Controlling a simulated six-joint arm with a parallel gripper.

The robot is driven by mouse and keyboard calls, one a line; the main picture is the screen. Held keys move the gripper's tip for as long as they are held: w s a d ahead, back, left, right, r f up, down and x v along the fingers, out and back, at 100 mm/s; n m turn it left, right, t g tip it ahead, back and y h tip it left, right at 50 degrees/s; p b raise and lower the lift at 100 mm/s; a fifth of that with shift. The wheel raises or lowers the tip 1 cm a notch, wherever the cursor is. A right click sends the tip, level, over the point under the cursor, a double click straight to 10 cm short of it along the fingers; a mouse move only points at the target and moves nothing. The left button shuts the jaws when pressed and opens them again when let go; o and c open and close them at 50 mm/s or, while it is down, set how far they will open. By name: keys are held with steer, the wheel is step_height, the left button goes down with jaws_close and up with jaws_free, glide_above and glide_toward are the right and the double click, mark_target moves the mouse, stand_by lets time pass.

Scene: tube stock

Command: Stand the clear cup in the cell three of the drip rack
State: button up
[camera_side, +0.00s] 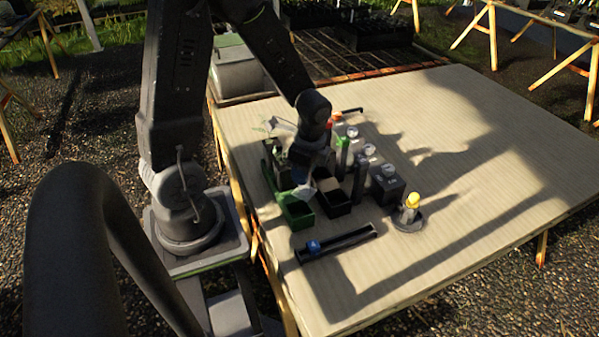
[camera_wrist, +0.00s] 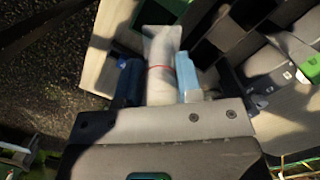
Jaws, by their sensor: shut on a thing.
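My gripper (camera_wrist: 158,82) shows in the wrist view with its two blue fingers shut on the clear cup (camera_wrist: 161,50), a whitish, see-through tube with a thin red line around it. In the side view my gripper (camera_side: 303,188) hangs low over the green and black open boxes; the cup is too small and shaded to make out there. Dark open cells (camera_wrist: 228,28), which may be the drip rack, lie to the right of the cup in the wrist view. I cannot tell the cell numbers.
A green open box (camera_side: 297,213) and a black open box (camera_side: 335,203) stand close under my gripper. Dark stands with coloured caps (camera_side: 361,172) are to the right. A yellow-topped item (camera_side: 411,204) stands on a round base. A long dark tray (camera_side: 338,244) lies in front. The table's right side is clear.

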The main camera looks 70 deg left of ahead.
steer(key=n, duration=0.2)
steer(key=w+n, duration=0.1)
steer(key=n, duration=0.4)
steer(key=shift+w+f+n+h, duration=0.15)
steer(key=shift+w+n+h, duration=0.15)
steer(key=shift+w+h, duration=0.1)
steer(key=w+m+t, duration=0.1)
steer(key=w+m, duration=0.3)
steer(key=m, duration=1.2)
steer(key=w+f+m+t, duration=0.1)
steer(key=w+m, duration=0.3)
steer(key=m, duration=1.2)
steer(key=shift+f, duration=0.3)
steer(key=shift+d+f, duration=0.1)
steer(key=shift+f, duration=3.55)
steer(key=shift+f, duration=0.3)
